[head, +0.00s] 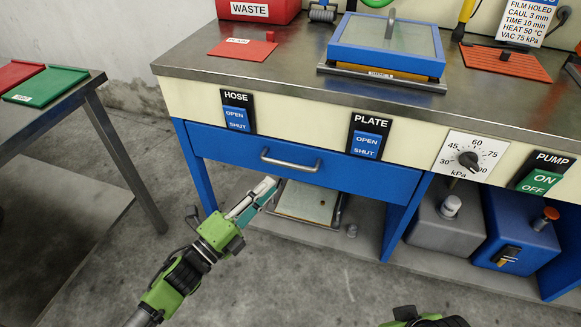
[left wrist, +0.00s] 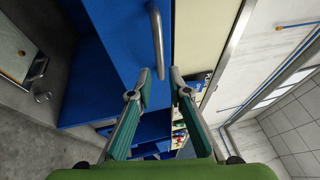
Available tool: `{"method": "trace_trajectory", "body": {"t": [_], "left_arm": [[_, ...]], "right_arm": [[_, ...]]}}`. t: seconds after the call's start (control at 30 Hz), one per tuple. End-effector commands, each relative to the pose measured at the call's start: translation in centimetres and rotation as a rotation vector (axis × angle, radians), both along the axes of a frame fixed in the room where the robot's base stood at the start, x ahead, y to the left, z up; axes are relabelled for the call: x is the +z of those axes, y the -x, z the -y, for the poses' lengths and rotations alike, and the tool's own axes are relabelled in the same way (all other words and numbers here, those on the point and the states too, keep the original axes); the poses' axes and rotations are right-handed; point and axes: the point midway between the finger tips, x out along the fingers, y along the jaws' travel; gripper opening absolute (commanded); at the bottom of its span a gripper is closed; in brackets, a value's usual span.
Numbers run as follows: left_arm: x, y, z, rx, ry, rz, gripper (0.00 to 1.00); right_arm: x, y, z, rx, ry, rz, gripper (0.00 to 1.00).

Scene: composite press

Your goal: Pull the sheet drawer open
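The sheet drawer (head: 340,176) is the wide blue front under the bench top. It looks shut, flush with the frame. Its silver bar handle (head: 290,161) is at the middle left of the front. My left gripper (head: 268,188) is just below and in front of the handle, pointing up at it. In the left wrist view, the left gripper (left wrist: 159,72) is open, with a gap between its fingertips. The handle (left wrist: 157,40) lies just beyond that gap, in line with it. Nothing is held. My right gripper's fingers do not show.
Below the drawer are a shelf with a pale plate (head: 305,203) and, at right, a grey unit (head: 440,232) and a blue pump box (head: 522,240). A side table (head: 50,110) stands at left. The floor before the drawer is clear.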

Motion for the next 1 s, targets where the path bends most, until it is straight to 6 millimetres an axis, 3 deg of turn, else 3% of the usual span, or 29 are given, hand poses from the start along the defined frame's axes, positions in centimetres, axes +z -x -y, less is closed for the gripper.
{"method": "trace_trajectory", "body": {"t": [0.2, 0.4, 0.87, 0.97, 1.0], "left_arm": [[0.8, -3.7, 3.1, 0.000, 0.002, 0.002, 0.18], [1.3, -6.0, 5.2, 0.001, 0.002, -0.001, 0.18], [1.5, -7.0, 6.1, 0.001, 0.000, -0.003, 0.18], [1.5, -7.0, 6.0, 0.001, 0.000, -0.003, 0.00], [1.5, -7.0, 6.0, 0.001, 0.000, -0.003, 0.00]], "right_arm": [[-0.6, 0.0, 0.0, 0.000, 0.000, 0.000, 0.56], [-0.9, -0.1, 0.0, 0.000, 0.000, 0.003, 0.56], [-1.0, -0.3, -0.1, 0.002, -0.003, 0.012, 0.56], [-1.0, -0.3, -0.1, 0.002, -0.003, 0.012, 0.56], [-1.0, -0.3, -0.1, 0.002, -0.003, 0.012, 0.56]]}}
